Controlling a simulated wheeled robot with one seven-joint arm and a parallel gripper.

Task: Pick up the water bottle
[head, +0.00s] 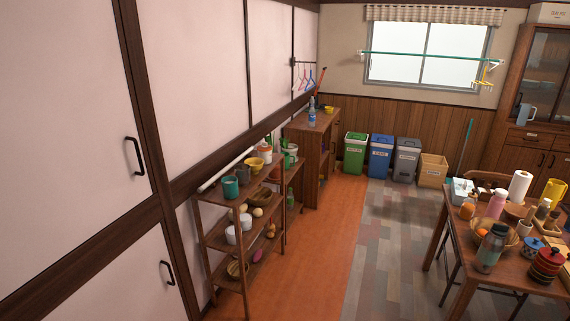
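A clear bluish plastic bottle (312,113) that looks like a water bottle stands upright on top of a wooden cabinet (316,170) against the left wall. My gripper is not in this view, and no part of my arm shows.
A slatted shelf (222,248) with bowls and pots stands along the left wall. The dining table (462,238) is crowded. Several bins (380,157) line the back wall. The floor (392,250) between shelf and table is clear.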

